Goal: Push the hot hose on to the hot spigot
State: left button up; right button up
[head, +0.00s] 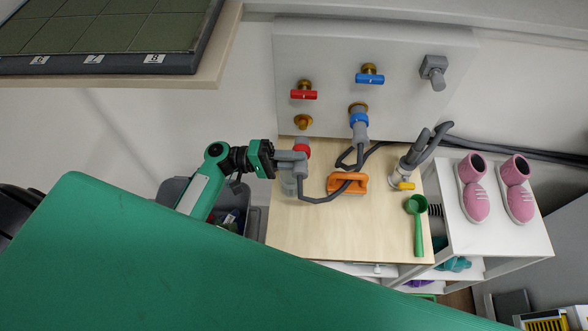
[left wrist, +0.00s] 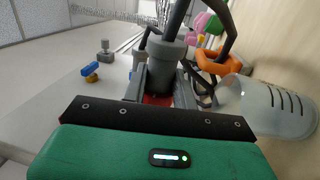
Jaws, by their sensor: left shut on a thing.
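The hot hose ends in a grey connector with a red collar (head: 302,147). My left gripper (head: 289,160) is shut on this connector, and its red end points up toward the wall panel. The brass hot spigot (head: 303,121) sticks out of the panel below the red tap handle (head: 304,94). The red collar is just below the spigot in the head view, with a small gap between them. In the left wrist view the grey connector (left wrist: 166,62) stands between the fingers, with red showing at its base; the spigot is hidden there. My right gripper is not in view.
The blue-collared hose (head: 359,120) is on the neighbouring spigot. An orange tool (head: 347,183), a green scoop (head: 417,222) and a grey hose fitting (head: 404,172) are on the wooden top. A clear measuring cup (left wrist: 265,105) stands close beside my left gripper.

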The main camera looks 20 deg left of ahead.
aim_at(296, 143)
pick_arm(q)
jog(key=shift+w+a+b, duration=0.15)
jog(key=shift+w+b, duration=0.1)
jog(key=shift+w, duration=0.25)
jog(key=shift+w+a+b, duration=0.15)
jog(key=shift+w+b, duration=0.1)
jog(key=shift+w, duration=0.25)
jog(key=shift+w+a, duration=0.1)
jog(key=shift+w, duration=0.2)
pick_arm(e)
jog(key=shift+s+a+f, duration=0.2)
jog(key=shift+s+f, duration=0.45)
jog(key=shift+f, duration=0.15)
pick_arm(q)
jog(key=shift+b, duration=0.35)
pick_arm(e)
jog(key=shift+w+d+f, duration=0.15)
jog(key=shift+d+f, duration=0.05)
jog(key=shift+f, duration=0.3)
pick_arm(q)
jog(key=shift+b, duration=0.3)
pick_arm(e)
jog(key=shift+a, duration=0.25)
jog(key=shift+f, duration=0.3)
pick_arm(q)
jog(key=shift+b, duration=0.3)
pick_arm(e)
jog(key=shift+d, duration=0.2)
